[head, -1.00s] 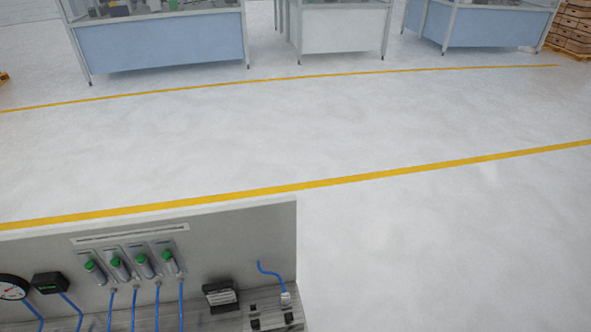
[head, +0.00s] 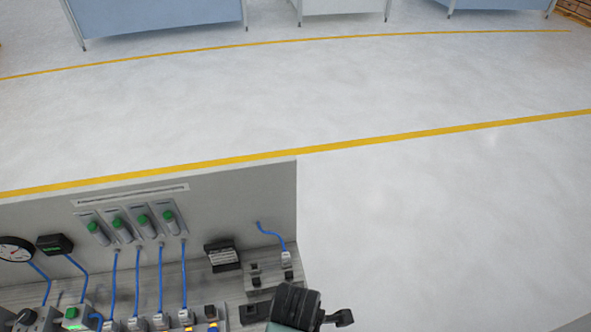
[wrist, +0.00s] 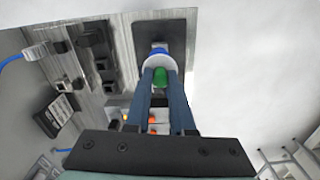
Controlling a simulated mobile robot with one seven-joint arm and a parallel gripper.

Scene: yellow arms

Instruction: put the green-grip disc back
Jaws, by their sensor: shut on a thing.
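In the wrist view, my gripper (wrist: 160,85) has its two blue-grey fingers closed on the green grip of the green-grip disc (wrist: 159,62). The green grip sits between the fingers, with a round white disc and a blue part just beyond it. A dark rectangular plate (wrist: 176,27) lies behind the disc; I cannot tell whether they touch. In the head view, only a dark part of my arm's end shows at the bottom edge, right of the bench's devices; the fingers and disc are not visible there.
The bench (head: 235,188) has a grey back panel with several green-capped cylinders (head: 143,223), blue hoses, a gauge (head: 14,250) and black blocks (head: 222,257). In the wrist view, bench fixtures (wrist: 92,45) stand left of the fingers. Open floor lies right of the bench.

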